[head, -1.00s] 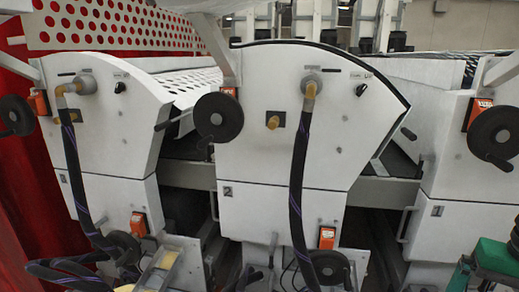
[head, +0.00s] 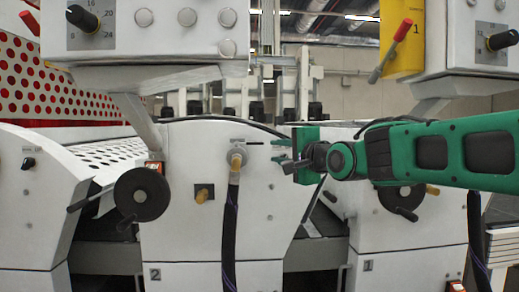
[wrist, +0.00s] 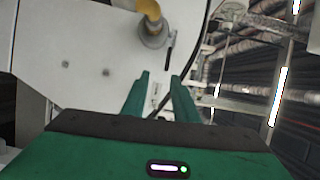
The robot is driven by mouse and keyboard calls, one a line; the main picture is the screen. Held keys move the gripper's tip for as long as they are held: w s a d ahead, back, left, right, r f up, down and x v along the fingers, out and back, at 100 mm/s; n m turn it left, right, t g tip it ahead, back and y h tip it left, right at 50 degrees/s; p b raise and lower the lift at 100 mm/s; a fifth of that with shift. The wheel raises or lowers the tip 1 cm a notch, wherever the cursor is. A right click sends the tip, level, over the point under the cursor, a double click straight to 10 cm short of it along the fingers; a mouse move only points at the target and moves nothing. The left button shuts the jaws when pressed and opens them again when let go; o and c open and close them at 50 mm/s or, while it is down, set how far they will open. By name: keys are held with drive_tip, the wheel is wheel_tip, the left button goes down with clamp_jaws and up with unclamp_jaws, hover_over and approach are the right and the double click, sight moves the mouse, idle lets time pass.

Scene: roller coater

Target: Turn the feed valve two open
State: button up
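The panel of unit 2 (head: 215,215) is a white machine face with a hose on a brass elbow fitting (head: 236,160). My gripper (head: 276,151) is at the upper right of this panel, to the right of the fitting, its fingers pointing left and apart. In the wrist view the two green fingers (wrist: 161,88) are open, with a pale label and a small dark shape on the panel between them.
A similar small black knob (head: 28,163) is on the left unit. A black handwheel (head: 142,194) stands left of the unit 2 panel. A grey control box (head: 150,70) overhangs above. Another handwheel (head: 400,198) is below my arm at right.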

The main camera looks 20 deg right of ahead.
sight(257, 144)
drive_tip(key=w+a, duration=0.1)
drive_tip(key=w, duration=0.2)
drive_tip(key=w+a, duration=0.1)
drive_tip(key=w, duration=0.3)
drive_tip(key=w+r, duration=0.1)
drive_tip(key=w, duration=0.2)
drive_tip(key=shift+w+a, duration=0.35)
drive_tip(key=shift+a, duration=0.05)
clamp_jaws()
drive_tip(key=shift+f, duration=0.2)
idle(0.8)
